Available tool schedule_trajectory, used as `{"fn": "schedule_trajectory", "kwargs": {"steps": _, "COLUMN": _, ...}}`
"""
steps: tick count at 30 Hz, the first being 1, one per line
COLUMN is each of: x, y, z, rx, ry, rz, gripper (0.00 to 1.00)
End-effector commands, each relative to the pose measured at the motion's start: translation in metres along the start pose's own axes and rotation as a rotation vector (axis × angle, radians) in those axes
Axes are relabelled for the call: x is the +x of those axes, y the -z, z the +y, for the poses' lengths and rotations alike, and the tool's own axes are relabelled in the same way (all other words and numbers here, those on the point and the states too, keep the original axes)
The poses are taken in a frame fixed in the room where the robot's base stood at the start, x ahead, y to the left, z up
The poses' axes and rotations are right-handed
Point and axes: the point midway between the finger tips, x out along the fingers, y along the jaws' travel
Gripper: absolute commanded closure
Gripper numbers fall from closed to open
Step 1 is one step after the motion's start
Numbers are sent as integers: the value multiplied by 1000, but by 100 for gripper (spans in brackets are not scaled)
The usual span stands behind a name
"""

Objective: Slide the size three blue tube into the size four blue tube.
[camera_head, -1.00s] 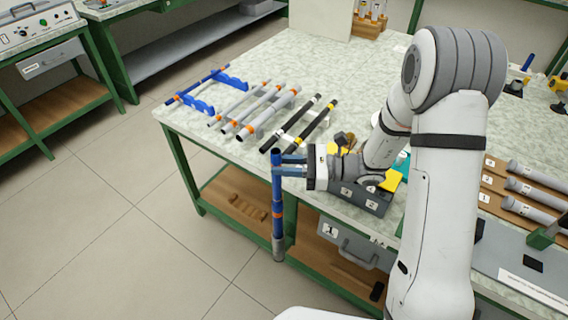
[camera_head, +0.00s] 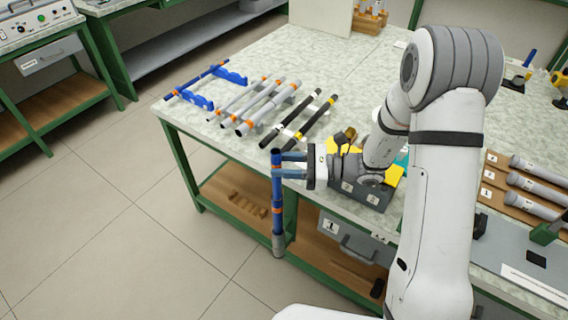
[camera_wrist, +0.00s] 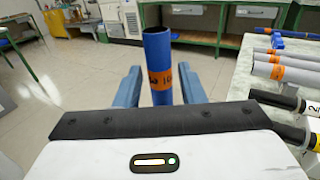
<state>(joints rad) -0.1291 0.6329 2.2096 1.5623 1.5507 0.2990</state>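My gripper (camera_head: 284,163) is shut around the upper part of an upright blue tube (camera_head: 277,183). The tube has orange bands and a grey lower end and hangs clear of the floor in front of the table edge. In the wrist view, the tube's open top (camera_wrist: 157,36) rises between the fingers; the marking on its orange band is not readable. Another, thinner-looking blue tube (camera_head: 213,73) with orange bands lies across a blue cradle (camera_head: 228,76) at the table's far left corner. I cannot read either tube's size.
Grey rods with orange bands (camera_head: 262,103) and black rods (camera_head: 292,119) lie beside the cradle. A dark box with yellow parts (camera_head: 362,196) stands behind my gripper. Grey cylinders (camera_head: 531,187) lie at the right. Floor left of the table (camera_head: 120,215) is free.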

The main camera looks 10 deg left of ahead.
Motion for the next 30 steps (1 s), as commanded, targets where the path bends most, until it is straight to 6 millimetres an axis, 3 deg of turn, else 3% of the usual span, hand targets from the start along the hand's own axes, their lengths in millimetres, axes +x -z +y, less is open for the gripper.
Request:
{"fn": "schedule_trajectory", "kwargs": {"steps": 4, "x": 0, "y": 0, "z": 0, "rx": 0, "ry": 0, "rz": 0, "gripper": 52}}
{"fn": "schedule_trajectory", "kwargs": {"steps": 13, "x": -5, "y": 0, "z": 0, "rx": 0, "ry": 2, "rz": 0, "gripper": 51}}
{"fn": "schedule_trajectory", "kwargs": {"steps": 24, "x": -62, "y": 1, "z": -1, "rx": 0, "ry": 4, "rz": 0, "gripper": 51}}
{"fn": "schedule_trajectory", "kwargs": {"steps": 30, "x": -75, "y": 0, "z": 0, "rx": 1, "ry": 1, "rz": 0, "gripper": 51}}
